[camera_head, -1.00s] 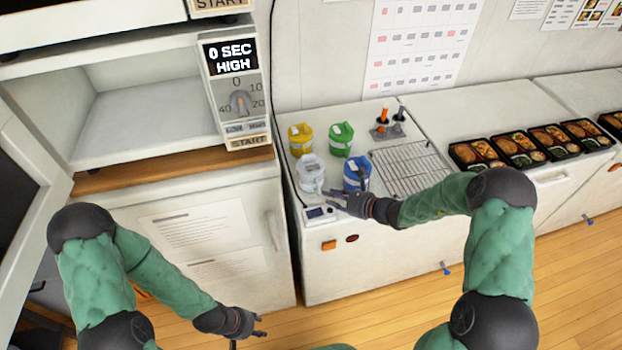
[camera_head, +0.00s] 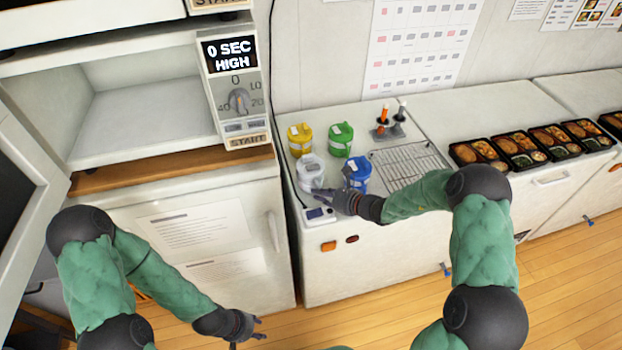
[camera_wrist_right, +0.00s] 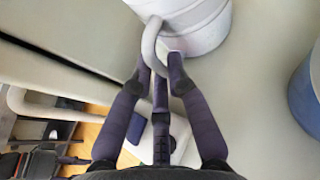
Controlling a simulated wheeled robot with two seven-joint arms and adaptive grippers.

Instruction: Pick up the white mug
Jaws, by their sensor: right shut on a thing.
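The white mug (camera_head: 311,166) stands upright on the white counter, in front of the yellow mug and left of the blue one. In the right wrist view the mug's body (camera_wrist_right: 198,22) is at the top, with its handle (camera_wrist_right: 149,45) pointing toward my fingers. My right gripper (camera_head: 322,196) is at the mug's front side. In the wrist view its fingers (camera_wrist_right: 160,72) are closed around the lower part of the handle. My left gripper (camera_head: 258,328) hangs low in front of the cabinet, fingers spread and empty.
A blue mug (camera_head: 357,168) stands close to the right of the white mug. Yellow (camera_head: 300,138) and green (camera_head: 341,138) mugs stand behind. A wire rack (camera_head: 405,165) and bento trays (camera_head: 520,150) lie further right. The open microwave (camera_head: 150,115) is at left.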

